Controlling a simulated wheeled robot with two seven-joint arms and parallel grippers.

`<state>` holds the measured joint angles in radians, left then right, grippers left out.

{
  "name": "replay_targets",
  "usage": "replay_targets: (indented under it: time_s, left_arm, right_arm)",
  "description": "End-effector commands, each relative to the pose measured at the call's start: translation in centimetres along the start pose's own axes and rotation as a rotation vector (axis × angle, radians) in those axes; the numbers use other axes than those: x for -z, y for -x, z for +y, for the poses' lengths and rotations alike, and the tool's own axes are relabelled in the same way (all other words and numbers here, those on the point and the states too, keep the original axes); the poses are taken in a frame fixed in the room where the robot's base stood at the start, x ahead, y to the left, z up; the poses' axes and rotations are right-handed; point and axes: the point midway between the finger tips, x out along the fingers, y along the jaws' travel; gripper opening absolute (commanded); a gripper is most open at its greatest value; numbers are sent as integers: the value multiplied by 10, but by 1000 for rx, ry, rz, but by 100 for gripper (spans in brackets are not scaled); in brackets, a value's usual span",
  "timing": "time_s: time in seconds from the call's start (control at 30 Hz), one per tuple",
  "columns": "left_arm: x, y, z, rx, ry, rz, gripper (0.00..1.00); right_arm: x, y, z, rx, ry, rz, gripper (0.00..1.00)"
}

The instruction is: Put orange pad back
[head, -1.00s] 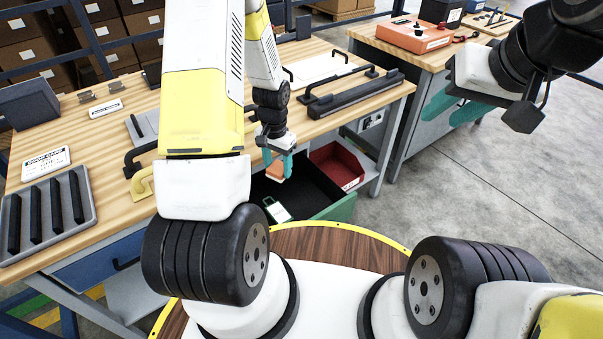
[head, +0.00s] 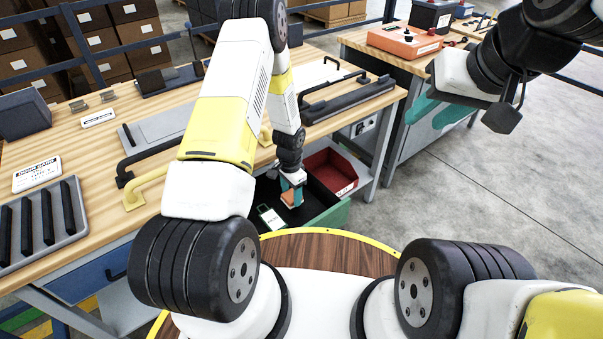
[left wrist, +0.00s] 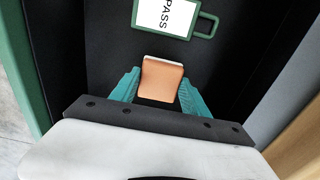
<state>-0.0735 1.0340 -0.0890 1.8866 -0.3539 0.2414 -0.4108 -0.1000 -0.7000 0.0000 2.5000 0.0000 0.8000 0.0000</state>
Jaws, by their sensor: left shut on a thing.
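The orange pad (left wrist: 162,80) is between the two teal fingers of my left gripper (left wrist: 161,88), which is shut on it. In the head view the orange pad (head: 290,198) is at the tip of my left gripper (head: 293,184), inside the outline of a green-walled drawer (head: 333,216) with a black inside. I cannot tell whether the pad touches the drawer floor. A white pass card in a green frame (left wrist: 166,17) lies in the drawer just ahead of the pad. My right gripper (head: 438,112) is empty, its teal fingers apart, over the grey floor.
A red bin (head: 331,172) stands just behind the drawer. The wooden workbench (head: 100,150) carries a yellow handle (head: 146,188), black handles and a grey tray (head: 75,232) with black bars. A second bench with an orange box (head: 403,40) is at the back right.

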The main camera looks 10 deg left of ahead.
Motion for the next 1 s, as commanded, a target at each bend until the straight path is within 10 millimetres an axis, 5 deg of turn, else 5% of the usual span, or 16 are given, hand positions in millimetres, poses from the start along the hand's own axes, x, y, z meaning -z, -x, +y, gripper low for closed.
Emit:
replay_targets:
  time_s: [0.27, 0.5, 0.87, 0.9, 1.0]
  left_arm:
    - [23, -2, -3, 1, 1, 1, 10]
    - [21, -37, -3, -1, 1, -2, 10]
    - [22, -40, -3, 0, 2, -1, 10]
    - [22, -40, -3, 1, 2, 0, 62]
    - [22, -40, -3, 0, 2, -1, 76]
  right_arm:
    - [0, 0, 0, 0, 0, 0, 34]
    - [0, 0, 0, 0, 0, 0, 34]
    - [0, 0, 0, 0, 0, 0, 34]
    - [0, 0, 0, 0, 0, 0, 34]
    - [0, 0, 0, 0, 0, 0, 34]
